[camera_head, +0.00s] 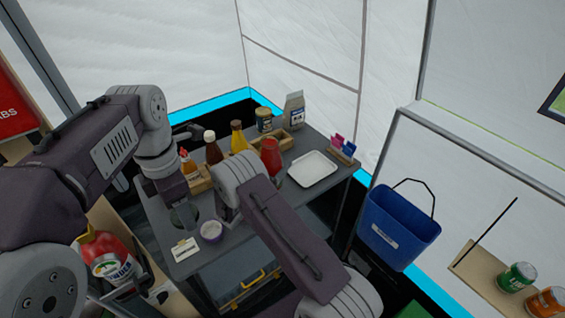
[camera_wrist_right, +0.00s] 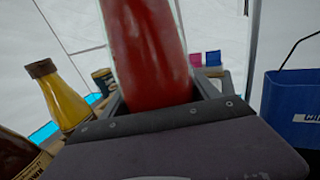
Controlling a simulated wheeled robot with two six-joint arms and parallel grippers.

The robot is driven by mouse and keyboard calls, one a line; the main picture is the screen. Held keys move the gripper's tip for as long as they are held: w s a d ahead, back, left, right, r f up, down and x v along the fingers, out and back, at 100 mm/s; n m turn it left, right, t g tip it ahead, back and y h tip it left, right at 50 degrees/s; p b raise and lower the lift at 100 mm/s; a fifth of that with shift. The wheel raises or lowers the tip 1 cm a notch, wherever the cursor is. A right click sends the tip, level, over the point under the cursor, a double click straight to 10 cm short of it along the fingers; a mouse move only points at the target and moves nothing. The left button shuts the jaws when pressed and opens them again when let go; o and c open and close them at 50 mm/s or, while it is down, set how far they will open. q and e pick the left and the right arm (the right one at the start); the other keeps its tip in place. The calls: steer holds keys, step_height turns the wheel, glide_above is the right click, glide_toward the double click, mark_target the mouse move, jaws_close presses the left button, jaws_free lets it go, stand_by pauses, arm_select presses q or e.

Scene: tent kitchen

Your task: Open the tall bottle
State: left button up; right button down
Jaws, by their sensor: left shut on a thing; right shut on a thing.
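A tall red bottle (camera_head: 271,157) stands out above my right wrist in the head view. It fills the middle of the right wrist view (camera_wrist_right: 152,45), where its top is cut off. My right gripper (camera_wrist_right: 158,96) is shut around its lower part; in the head view my own wrist hides these fingers. My left gripper (camera_head: 185,214) points down over the near left of the grey table (camera_head: 245,243), left of and nearer than the red bottle. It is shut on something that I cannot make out.
A yellow bottle (camera_head: 238,138), a dark brown bottle (camera_head: 212,150) and an orange bottle (camera_head: 187,162) stand behind the grippers. A small cup (camera_head: 211,231) is beside my left gripper. A white tray (camera_head: 313,169) lies at the right; a blue bucket (camera_head: 397,225) hangs beyond.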

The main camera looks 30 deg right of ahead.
mark_target(276, 171)
steer(key=shift+f, duration=1.9)
steer(key=shift+f+b, duration=0.15)
steer(key=shift+b, duration=0.2)
steer(key=shift+c, duration=0.9)
jaws_free()
steer(key=shift+s, duration=0.1)
